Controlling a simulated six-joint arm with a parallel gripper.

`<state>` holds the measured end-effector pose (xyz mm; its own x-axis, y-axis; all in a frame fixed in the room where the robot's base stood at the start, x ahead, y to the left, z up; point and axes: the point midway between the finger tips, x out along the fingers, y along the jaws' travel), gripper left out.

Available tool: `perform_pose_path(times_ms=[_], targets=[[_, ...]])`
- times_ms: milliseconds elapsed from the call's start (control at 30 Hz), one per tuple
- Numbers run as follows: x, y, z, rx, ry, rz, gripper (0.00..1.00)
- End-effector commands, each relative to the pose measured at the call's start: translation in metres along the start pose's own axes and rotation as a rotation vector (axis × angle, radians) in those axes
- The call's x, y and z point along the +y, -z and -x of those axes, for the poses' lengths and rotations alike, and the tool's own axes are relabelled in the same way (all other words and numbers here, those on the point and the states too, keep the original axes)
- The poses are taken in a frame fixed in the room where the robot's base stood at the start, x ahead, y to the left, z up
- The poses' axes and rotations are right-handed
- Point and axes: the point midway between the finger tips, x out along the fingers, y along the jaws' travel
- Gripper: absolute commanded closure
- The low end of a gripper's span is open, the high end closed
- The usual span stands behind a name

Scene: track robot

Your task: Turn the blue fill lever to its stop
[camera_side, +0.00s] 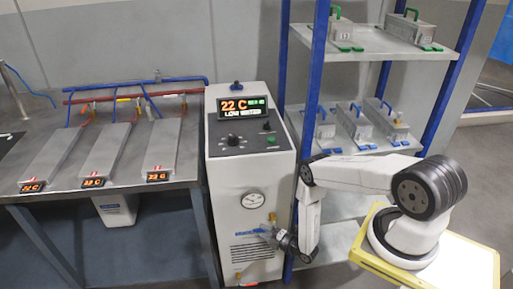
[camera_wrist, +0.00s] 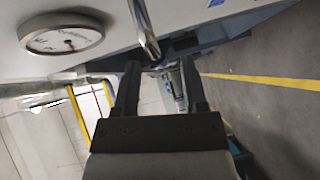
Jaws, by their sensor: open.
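The white chiller cabinet (camera_side: 221,173) stands mid-picture in the side view; its display (camera_side: 248,108) reads 22 C and LOW WATER. A small blue piece (camera_side: 245,233), possibly the fill lever, shows low on its front beside a brass fitting (camera_side: 266,228). My gripper (camera_side: 272,233) is at that fitting, small and partly hidden there. In the wrist view my gripper (camera_wrist: 160,64) has its two dark fingers apart. A shiny metal rod (camera_wrist: 145,30) reaches down to the gap between the fingertips. I cannot tell whether they touch it, and no clearly blue lever shows there.
A round gauge (camera_side: 252,200) sits just above the fitting; it also shows in the wrist view (camera_wrist: 62,35). A shelf rack (camera_side: 366,52) with metal boxes stands right of the cabinet. A bench (camera_side: 60,199) with several plates and hoses is on the left.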

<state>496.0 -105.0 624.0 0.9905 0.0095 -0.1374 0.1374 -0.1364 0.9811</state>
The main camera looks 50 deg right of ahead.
Motion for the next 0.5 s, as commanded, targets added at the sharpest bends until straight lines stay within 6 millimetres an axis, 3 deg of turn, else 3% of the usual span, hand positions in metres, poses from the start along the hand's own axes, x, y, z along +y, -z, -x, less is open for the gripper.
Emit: perform_pose_path(times_ms=[200, 500], targets=[[0.000, 0.001, -0.021, 0.002, 0.000, 0.001, 0.45], [0.000, 0.000, -0.027, -0.001, 0.001, -0.002, 0.45]])
